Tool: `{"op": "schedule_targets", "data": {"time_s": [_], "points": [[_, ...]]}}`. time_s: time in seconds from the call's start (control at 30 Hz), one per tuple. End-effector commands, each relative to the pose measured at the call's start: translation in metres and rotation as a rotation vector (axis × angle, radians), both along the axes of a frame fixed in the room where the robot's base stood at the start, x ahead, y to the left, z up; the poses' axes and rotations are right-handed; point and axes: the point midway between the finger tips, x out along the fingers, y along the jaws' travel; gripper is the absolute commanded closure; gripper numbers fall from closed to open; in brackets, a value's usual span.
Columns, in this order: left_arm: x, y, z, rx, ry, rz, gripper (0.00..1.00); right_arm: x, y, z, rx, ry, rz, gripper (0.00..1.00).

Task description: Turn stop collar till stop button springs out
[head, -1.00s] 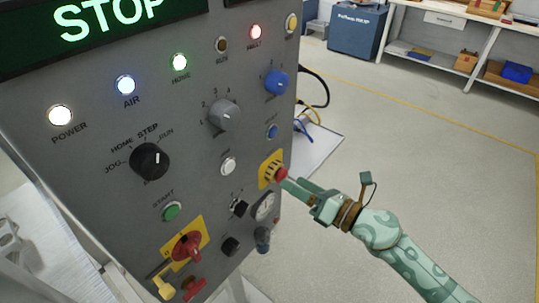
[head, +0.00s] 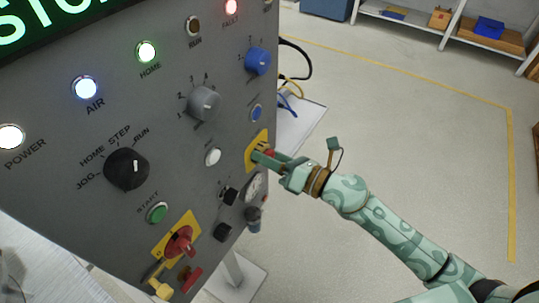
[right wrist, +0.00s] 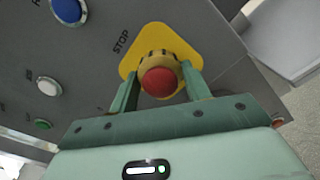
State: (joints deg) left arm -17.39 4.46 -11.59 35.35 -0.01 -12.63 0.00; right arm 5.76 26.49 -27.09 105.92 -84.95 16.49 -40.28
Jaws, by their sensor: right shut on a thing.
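The stop button (right wrist: 160,83) is a red dome on the panel's right side, inside the stop collar (right wrist: 157,55), a dark-marked yellow ring. Behind it is a yellow plate (right wrist: 153,30) labelled STOP. In the head view the red button (head: 269,153) is partly covered by my right gripper (head: 262,157). In the right wrist view, the fingers of my right gripper (right wrist: 157,73) lie one on each side of the collar, shut on it. Whether the button is in or out cannot be told. My left gripper is not in view.
The grey panel carries a black mode knob (head: 127,169), a grey knob (head: 204,104), a blue knob (head: 257,61), a green START button (head: 157,213) and a red rotary switch (head: 179,243). The FAULT lamp (head: 231,7) glows red. Open floor lies to the right.

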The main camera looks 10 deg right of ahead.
Motion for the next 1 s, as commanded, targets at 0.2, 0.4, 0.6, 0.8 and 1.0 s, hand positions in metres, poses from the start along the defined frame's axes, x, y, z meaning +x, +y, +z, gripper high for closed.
{"op": "schedule_targets", "data": {"time_s": [0.2,0.4,0.6,0.8,1.0], "points": [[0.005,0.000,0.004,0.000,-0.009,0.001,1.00,0.000,0.000,0.001,0.030,0.031,-0.001,0.75],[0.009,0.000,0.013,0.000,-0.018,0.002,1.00,0.000,-0.001,0.002,0.110,0.110,-0.002,0.75],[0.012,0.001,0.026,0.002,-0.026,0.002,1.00,0.000,0.000,0.003,0.232,0.231,-0.002,0.75],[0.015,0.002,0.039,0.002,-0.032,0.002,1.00,0.000,-0.001,0.002,0.355,0.354,-0.003,0.75],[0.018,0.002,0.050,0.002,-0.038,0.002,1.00,0.000,-0.001,0.002,0.461,0.459,-0.002,0.75]]}}
